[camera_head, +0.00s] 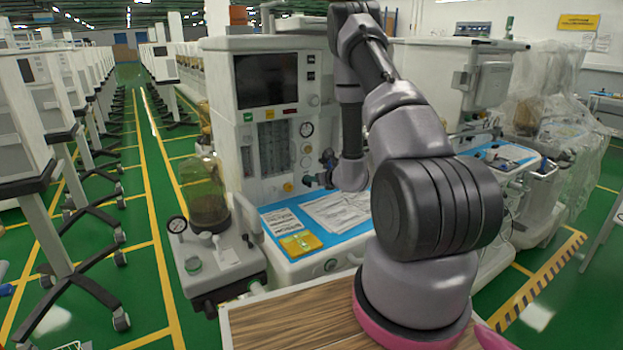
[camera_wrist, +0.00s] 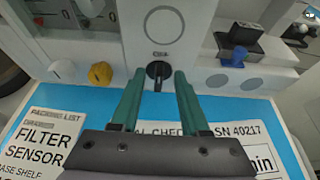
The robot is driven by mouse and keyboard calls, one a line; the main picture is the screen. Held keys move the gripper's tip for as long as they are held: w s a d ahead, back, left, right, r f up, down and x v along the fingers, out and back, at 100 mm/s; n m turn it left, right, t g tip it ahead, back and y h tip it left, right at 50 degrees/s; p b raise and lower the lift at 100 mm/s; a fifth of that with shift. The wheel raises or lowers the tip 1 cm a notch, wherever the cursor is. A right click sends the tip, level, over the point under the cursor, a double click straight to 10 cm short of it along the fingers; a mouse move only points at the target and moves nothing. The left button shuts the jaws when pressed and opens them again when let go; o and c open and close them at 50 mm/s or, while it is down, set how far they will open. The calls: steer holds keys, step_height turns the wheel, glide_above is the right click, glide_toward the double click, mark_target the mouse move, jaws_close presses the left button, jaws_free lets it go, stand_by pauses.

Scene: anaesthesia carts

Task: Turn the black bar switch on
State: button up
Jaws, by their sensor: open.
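The black bar switch (camera_wrist: 159,73) is on the white front panel of the anaesthesia machine in the wrist view, with its bar close to upright. My gripper (camera_wrist: 159,82) is open, with one green finger to the left of the bar and one to the right. Gaps show on both sides, so the fingers look apart from it. I cannot tell how deep the tips reach. In the head view my gripper is by the lower panel of the machine (camera_head: 229,104), and I cannot make out the switch there.
A yellow knob (camera_wrist: 100,74) is left of the switch, and a blue knob (camera_wrist: 234,57) on a black fitting is to the right. Below lies a blue work surface (camera_wrist: 98,97) with printed papers. In the head view a glass canister (camera_head: 208,195) stands to the left.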

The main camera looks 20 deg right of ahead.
steer(key=shift+x, duration=1.05)
jaws_close()
